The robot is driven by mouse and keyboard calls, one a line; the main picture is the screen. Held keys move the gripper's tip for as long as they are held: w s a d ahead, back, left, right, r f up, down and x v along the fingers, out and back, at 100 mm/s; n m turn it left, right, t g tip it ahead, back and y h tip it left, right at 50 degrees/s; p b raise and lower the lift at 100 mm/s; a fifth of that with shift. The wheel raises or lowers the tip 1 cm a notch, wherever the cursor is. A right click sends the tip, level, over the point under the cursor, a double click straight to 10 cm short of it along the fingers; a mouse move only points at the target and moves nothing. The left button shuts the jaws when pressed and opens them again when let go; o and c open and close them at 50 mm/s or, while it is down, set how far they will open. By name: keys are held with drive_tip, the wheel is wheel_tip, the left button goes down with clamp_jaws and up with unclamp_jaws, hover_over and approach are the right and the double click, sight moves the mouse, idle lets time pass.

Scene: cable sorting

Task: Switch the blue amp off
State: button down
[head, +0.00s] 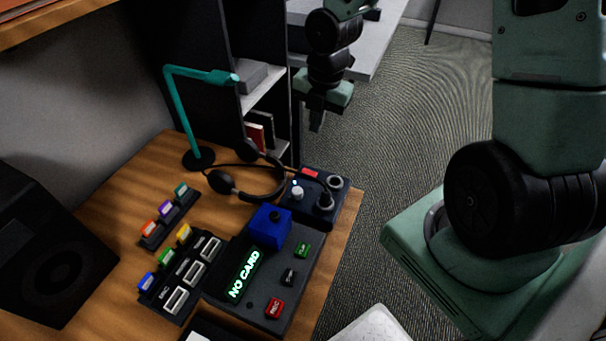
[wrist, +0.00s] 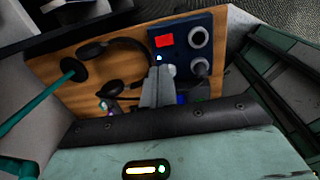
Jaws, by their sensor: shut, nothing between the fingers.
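The blue amp (head: 335,206) is a dark blue box near the table's right edge, beside the headphones. It carries a red rocker switch (head: 310,174), a pale knob (head: 297,193), dark round sockets or knobs, and a small lit light. In the wrist view the amp (wrist: 182,40) shows with its red switch (wrist: 165,41) at upper left. My gripper (head: 317,125) is shut and empty, raised beyond the amp in the head view. In the wrist view its fingertips (wrist: 160,72) overlap the amp's lower left part, just below the switch, and hide some of it.
Headphones (head: 228,188) and a teal lamp (head: 180,115) stand left of the amp. A recorder (head: 258,300) reading "NO CARD", with a bright blue block (head: 269,228) on it, sits nearer. A dark shelf (head: 285,85) stands behind. Open floor lies right of the table.

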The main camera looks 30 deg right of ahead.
sight(307, 173)
drive_tip(key=shift+s+a+b, duration=0.1)
drive_tip(key=shift+a+b, duration=0.1)
drive_tip(key=shift+b, duration=0.45)
drive_tip(key=f+b, duration=0.1)
drive_tip(key=f, duration=0.3)
drive_tip(key=w+f+b, duration=0.1)
drive_tip(key=f, duration=0.4)
drive_tip(key=a+f+b, duration=0.1)
drive_tip(key=f, duration=0.3)
drive_tip(key=shift+w+f, duration=0.25)
drive_tip(key=shift+f, duration=0.15)
drive_tip(key=shift+w+a+f+g+p, duration=0.1)
drive_tip(key=shift+a+f+g+p, duration=0.15)
drive_tip(key=shift+g+p, duration=0.15)
drive_tip(key=shift+d+f+b, duration=0.15)
drive_tip(key=shift+f+b, duration=0.05)
drive_tip(key=shift+b, duration=0.15)
drive_tip(key=shift+s, duration=0.25)
